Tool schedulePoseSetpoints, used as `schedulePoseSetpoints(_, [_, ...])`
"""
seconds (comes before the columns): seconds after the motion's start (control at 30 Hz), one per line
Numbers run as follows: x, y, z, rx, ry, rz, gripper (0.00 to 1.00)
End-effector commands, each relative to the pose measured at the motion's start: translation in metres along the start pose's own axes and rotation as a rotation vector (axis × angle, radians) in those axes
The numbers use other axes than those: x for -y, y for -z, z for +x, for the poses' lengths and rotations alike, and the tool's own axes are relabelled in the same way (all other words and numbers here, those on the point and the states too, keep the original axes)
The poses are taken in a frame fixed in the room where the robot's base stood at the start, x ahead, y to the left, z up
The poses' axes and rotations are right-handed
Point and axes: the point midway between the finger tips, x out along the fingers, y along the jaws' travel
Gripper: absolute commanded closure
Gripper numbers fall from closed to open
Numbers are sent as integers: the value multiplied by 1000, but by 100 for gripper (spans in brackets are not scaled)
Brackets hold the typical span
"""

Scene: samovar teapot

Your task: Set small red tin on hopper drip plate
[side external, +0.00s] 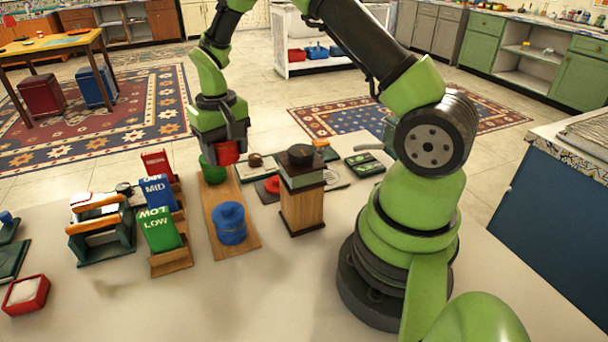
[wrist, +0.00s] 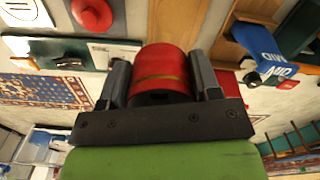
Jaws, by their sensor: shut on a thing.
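My gripper (side external: 232,140) points down and is shut on the small red tin (side external: 228,154), above the far end of a wooden board (side external: 222,203). The wrist view shows the red tin (wrist: 160,72) between both fingers (wrist: 162,88). A green tin (side external: 212,172) stands on the board just left of and below the red tin. A blue lidded tin (side external: 230,224) stands nearer on the board. A wooden hopper-like tower (side external: 302,205) with a dark top stands to the right. A dark plate bearing a round red piece (side external: 272,185) lies beside it; I cannot tell whether this is the drip plate.
Red, blue MID (side external: 158,193) and green LOW (side external: 160,230) sign blocks stand left of the board. A rack with orange bars (side external: 98,215) is farther left. A red tray (side external: 26,294) is at the front left. The front middle of the table is clear.

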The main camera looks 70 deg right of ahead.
Motion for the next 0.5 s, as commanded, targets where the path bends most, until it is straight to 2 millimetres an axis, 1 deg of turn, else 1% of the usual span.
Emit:
schedulePoseSetpoints(0.03, [-20,0,0,2,0,-10,66])
schedulePoseSetpoints(0.07, [-32,-1,0,2,0,-26,66])
schedulePoseSetpoints(0.1, [-50,-3,-1,2,0,-50,66])
schedulePoseSetpoints(0.17, [-79,-8,-1,3,0,-92,66])
schedulePoseSetpoints(0.2, [-98,-13,-1,2,1,-120,66])
schedulePoseSetpoints(0.3, [-139,-30,-1,2,2,-193,66])
schedulePoseSetpoints(0.4, [-170,-49,-2,1,2,-257,66])
schedulePoseSetpoints(0.5, [-190,-64,-2,0,3,-305,66])
